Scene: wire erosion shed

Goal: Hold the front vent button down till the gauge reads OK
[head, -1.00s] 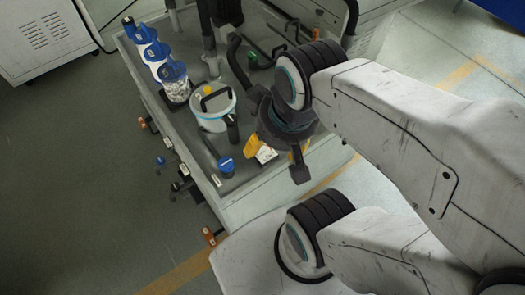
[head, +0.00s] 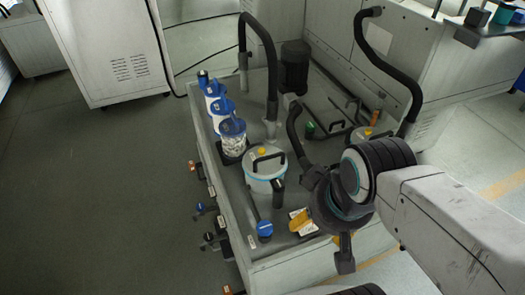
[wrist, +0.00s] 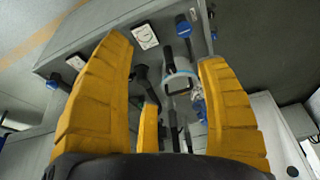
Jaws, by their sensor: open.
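A white pot (head: 265,185) with a black handle stands in the grey tray. A small yellow button (head: 262,152) shows on its lid; I cannot tell if it is the front vent button. The pot also shows in the wrist view (wrist: 179,83). A white square plate (wrist: 145,36) with dark marks is at the tray's near edge; I cannot tell if it is the gauge, and no reading is legible. My gripper (wrist: 168,75) is open and empty, its yellow fingers apart. In the head view, its yellow finger (head: 299,219) shows right of the pot, apart from it.
Blue-topped bottles (head: 232,137) stand along the tray's left side. A blue-ended black part (head: 264,229) is near the front edge. Black hoses (head: 262,40) arch above the tray (head: 268,270). A grey cabinet (head: 105,45) stands behind left. The floor at left is clear.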

